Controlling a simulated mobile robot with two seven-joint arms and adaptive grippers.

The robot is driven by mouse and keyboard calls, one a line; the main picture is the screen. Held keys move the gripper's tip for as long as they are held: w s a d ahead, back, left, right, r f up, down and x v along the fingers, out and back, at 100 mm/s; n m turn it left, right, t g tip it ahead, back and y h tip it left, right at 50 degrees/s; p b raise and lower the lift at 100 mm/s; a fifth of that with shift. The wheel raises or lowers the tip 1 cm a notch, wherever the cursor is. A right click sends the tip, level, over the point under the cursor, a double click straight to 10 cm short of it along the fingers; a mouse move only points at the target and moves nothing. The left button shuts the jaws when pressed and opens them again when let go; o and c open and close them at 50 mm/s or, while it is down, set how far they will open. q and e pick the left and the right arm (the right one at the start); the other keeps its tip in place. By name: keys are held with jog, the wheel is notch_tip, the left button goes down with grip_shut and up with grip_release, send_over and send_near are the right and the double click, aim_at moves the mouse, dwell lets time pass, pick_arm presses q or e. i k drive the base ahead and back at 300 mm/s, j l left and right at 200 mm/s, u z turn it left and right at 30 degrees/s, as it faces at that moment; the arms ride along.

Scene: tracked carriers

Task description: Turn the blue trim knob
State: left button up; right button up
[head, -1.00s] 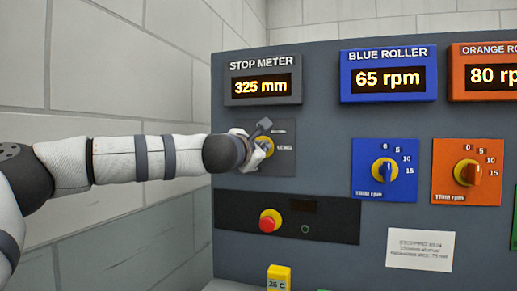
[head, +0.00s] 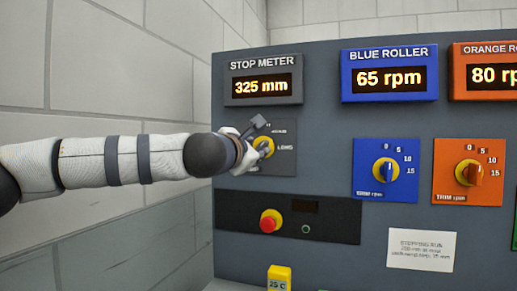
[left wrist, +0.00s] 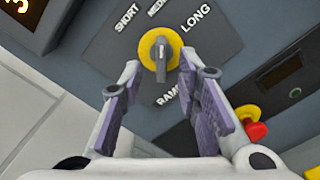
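The blue trim knob (head: 387,171) is on a blue plate marked 0, 5, 10, 15 at the right-centre of the console in the head view. It stands roughly upright. The blue roller display (head: 387,79) above it reads 65 rpm. My left gripper (head: 256,138) is well to its left, at the yellow length selector. In the left wrist view the gripper (left wrist: 159,80) is open and empty, its fingers apart, with the selector (left wrist: 160,53) just beyond the gap. The blue knob is outside the left wrist view. My right gripper is in neither view.
The orange trim knob (head: 468,173) sits right of the blue one. A red stop button (head: 270,221) is below the selector. A paper note (head: 421,249) is under the blue plate. The panel between selector and blue plate is clear.

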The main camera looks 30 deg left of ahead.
aim_at(386, 170)
jog(key=k+l, duration=0.8)
